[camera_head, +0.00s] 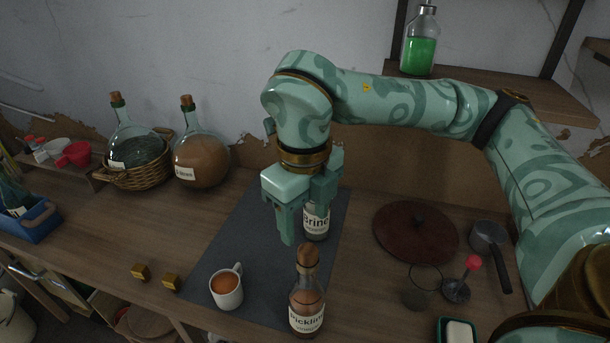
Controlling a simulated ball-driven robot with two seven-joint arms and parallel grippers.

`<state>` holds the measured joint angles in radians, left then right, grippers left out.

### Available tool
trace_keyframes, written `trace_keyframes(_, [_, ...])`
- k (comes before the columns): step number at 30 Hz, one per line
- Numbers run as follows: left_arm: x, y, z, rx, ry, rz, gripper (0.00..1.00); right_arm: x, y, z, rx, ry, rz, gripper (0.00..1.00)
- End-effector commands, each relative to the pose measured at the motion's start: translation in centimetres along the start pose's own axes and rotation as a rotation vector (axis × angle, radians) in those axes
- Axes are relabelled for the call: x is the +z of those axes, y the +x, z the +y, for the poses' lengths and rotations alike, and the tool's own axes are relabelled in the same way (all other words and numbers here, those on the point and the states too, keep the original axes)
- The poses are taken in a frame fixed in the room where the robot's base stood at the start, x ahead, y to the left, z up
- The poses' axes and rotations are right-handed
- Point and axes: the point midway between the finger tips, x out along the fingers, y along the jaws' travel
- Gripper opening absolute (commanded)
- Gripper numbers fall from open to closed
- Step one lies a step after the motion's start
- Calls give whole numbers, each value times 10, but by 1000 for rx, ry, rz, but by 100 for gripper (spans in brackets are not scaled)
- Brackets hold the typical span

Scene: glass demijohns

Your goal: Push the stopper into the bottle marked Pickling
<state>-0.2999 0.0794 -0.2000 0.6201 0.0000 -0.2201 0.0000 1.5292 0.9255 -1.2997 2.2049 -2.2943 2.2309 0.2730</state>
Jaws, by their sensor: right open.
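The bottle marked Pickling (307,298) stands upright at the front edge of the dark mat, holding brownish contents. A cork stopper (307,255) sits at its mouth; how deep it sits I cannot tell. My right gripper (303,218) points down, open, above the mat and behind the Pickling bottle. A bottle marked Brine (316,223) stands behind and partly between its fingers; its top is hidden by the gripper. I cannot tell whether they touch. My left gripper is not in view.
A mug (227,290) stands on the mat (215,258) left of the Pickling bottle. Two small brass cubes (171,283) lie further left. Demijohns (202,160) stand at the back left. A round dark red lid (415,232), a small pan (488,240) and a red-knobbed tool (457,288) lie right.

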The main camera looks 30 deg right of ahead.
Motion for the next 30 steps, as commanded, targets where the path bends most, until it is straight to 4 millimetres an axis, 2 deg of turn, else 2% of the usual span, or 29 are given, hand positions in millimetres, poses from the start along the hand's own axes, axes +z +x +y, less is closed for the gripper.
trace_keyframes(1, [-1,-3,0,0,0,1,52,1,-17,0,-1,1,-6,56])
trace_keyframes(3, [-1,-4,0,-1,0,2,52,0,-34,0,-1,1,-6,56])
trace_keyframes(6, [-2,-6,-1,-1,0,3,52,0,-55,0,-1,2,-4,56])
trace_keyframes(10, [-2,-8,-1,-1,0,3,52,0,-73,0,-1,1,-2,56])
trace_keyframes(15, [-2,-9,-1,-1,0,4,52,0,-81,0,0,0,0,56])
trace_keyframes(30, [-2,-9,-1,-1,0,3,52,0,-81,0,0,0,0,56])
